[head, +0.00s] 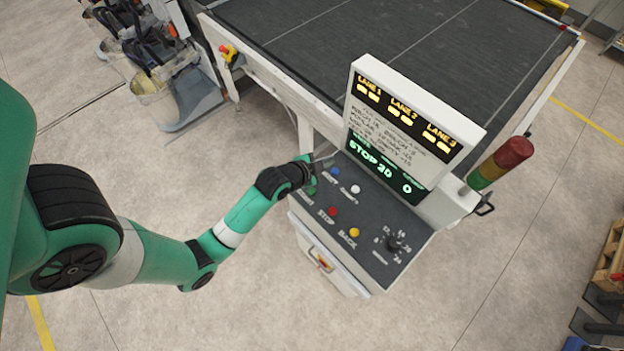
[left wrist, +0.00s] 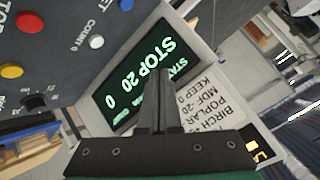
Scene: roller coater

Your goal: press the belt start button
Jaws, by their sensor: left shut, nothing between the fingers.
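The control panel (head: 372,225) has a green button (head: 311,190) at its left end, partly beside my left gripper; its label is not fully readable. A red button (head: 332,211) is labelled STOP and a yellow button (head: 354,232) BACK. A blue button (head: 335,171) and a white button (head: 355,189) sit in the row behind. My left gripper (head: 323,159) is shut and empty, over the panel's left end near the green and blue buttons. In the left wrist view its closed fingers (left wrist: 160,100) show before the screen; the green button is not visible there.
The display (head: 410,125) stands upright behind the panel, reading STOP 20 and 0. A dial (head: 393,244) is at the panel's right end, and a signal tower (head: 500,163) beside it. The dark belt (head: 400,35) lies behind.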

